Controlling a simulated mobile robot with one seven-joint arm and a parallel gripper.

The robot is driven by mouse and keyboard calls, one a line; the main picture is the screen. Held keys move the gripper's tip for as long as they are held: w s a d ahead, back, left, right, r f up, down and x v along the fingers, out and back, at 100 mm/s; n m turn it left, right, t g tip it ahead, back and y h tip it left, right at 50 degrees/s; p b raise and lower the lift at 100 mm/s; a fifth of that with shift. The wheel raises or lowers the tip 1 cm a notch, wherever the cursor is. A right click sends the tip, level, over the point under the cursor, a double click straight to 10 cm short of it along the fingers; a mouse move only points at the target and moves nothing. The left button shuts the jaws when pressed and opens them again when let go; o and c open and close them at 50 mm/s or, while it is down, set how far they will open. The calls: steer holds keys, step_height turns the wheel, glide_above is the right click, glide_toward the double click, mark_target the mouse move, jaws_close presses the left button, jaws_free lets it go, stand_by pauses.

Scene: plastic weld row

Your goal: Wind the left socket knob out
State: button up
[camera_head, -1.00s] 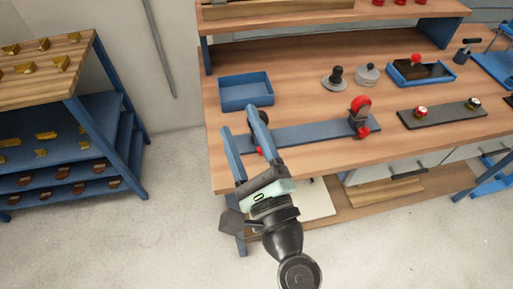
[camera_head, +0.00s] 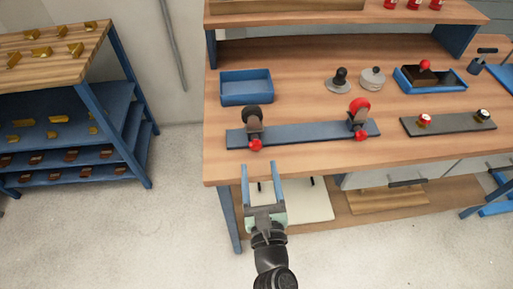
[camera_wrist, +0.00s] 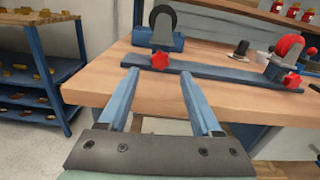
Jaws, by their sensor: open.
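A blue bar (camera_head: 305,132) lies along the front of the bench and bears two sockets. The left socket holds a black disc (camera_head: 251,113) upright, with a red star-shaped knob (camera_head: 255,145) low on its front side. The right socket holds a red disc (camera_head: 359,106) with another red knob (camera_head: 362,134). My gripper (camera_head: 262,166) is open and empty at the bench's front edge, short of the left knob and touching nothing that I can see. In the wrist view the left knob (camera_wrist: 160,61) shows just beyond and between the fingertips (camera_wrist: 158,73).
A blue tray (camera_head: 246,88) stands behind the left socket. A dark plate (camera_head: 448,123) with two knobs lies to the right. A shelf rack (camera_head: 70,110) stands left, across open floor. The bench top (camera_head: 300,165) before the bar is clear.

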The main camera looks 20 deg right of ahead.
mark_target(256, 148)
steer(key=shift+x, duration=3)
jaws_close()
